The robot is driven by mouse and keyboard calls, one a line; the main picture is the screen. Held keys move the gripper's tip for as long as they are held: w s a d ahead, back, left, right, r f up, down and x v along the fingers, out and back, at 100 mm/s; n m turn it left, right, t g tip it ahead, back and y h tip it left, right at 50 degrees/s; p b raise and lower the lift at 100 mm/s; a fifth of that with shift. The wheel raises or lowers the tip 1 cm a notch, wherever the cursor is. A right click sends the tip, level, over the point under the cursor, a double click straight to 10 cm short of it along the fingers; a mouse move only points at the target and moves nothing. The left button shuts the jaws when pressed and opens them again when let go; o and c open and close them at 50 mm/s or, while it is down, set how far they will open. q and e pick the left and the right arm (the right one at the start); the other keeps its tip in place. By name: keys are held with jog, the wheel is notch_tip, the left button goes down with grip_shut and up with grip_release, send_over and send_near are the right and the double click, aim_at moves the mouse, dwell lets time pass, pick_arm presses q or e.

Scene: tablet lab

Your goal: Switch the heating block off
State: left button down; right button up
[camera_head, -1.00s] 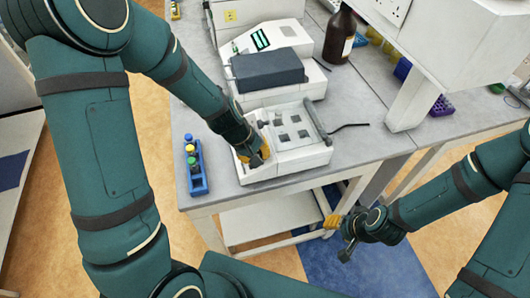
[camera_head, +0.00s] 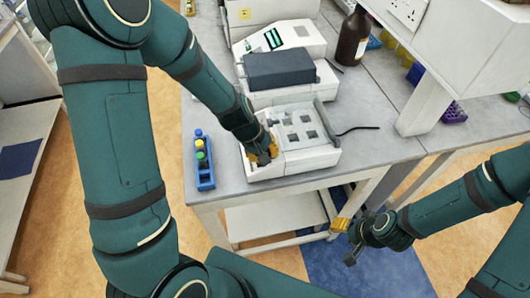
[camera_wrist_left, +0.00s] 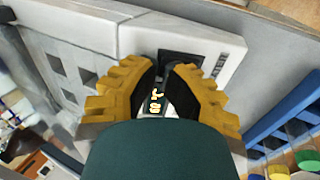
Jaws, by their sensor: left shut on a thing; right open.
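The heating block (camera_head: 292,160) is a white device with several square wells, near the front edge of the bench. My left gripper (camera_head: 268,155) is at its left front corner. In the left wrist view, the yellow fingers of my left gripper (camera_wrist_left: 172,72) reach a dark switch panel (camera_wrist_left: 185,62) on the white housing of the heating block (camera_wrist_left: 125,35). They are shut on the switch there, whose grasped part is mostly hidden.
A blue rack (camera_head: 205,177) with capped tubes stands left of the block. Behind the block is a white instrument (camera_head: 275,95) with a dark lid, and a brown bottle (camera_head: 352,38) stands back right. A black cable (camera_head: 358,129) lies right of the block.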

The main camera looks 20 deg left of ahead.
pick_arm(q)
jog(key=shift+s+d+f, duration=0.3)
jog(key=shift+s+f, duration=0.05)
jog(key=shift+a, duration=0.25)
dwell(0.3)
